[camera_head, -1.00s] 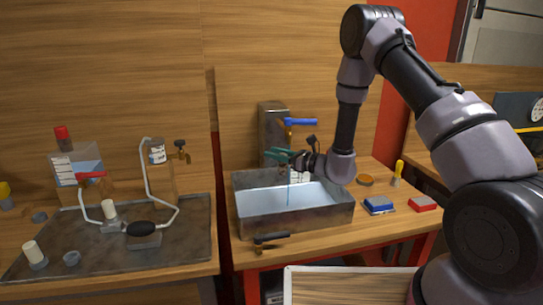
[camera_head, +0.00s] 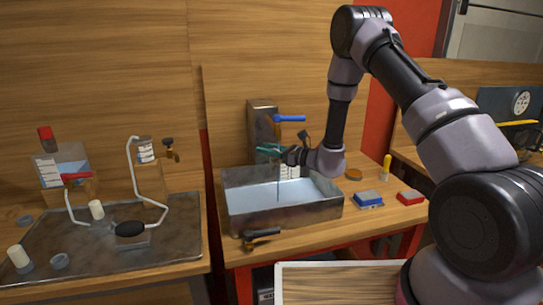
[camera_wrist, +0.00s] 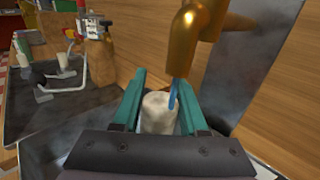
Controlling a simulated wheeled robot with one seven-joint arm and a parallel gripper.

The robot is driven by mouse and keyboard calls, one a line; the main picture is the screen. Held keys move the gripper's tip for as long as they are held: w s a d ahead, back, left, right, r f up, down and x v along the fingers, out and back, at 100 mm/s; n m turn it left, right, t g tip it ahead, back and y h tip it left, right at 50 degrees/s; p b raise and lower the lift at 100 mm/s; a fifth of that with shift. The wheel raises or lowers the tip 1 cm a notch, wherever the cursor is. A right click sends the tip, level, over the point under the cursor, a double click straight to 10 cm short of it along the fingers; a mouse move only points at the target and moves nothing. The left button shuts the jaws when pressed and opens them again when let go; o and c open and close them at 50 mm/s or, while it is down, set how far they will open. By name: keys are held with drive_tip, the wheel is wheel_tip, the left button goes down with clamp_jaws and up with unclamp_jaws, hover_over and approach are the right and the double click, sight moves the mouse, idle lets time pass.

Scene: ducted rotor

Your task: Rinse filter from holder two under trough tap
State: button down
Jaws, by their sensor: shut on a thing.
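My gripper (camera_head: 268,149) is shut on a white cylindrical filter (camera_wrist: 157,112), which shows between the teal fingers in the wrist view. The brass tap (camera_wrist: 187,35) hangs just above it, and a thin blue stream of water runs from the spout onto the filter's edge. In the head view the tap's blue lever (camera_head: 290,118) points right, and the stream falls into the metal trough (camera_head: 290,216) below. The fingers hide the filter there.
The left tray (camera_head: 180,235) also bears another white filter (camera_head: 96,210), bent pipes and a black-knobbed part (camera_head: 130,229).

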drive_tip(key=shift+d, duration=0.15)
drive_tip(key=shift+s+d, duration=0.25)
drive_tip(key=shift+d, duration=0.15)
drive_tip(key=shift+a, duration=0.1)
drive_tip(key=shift+w+a, duration=0.25)
drive_tip(key=shift+a, duration=0.2)
drive_tip(key=shift+d, duration=0.15)
drive_tip(key=shift+s+d, duration=0.25)
drive_tip(key=shift+d, duration=0.15)
drive_tip(key=shift+w+a, duration=0.25)
drive_tip(key=shift+a, duration=0.3)
drive_tip(key=shift+s, duration=0.15)
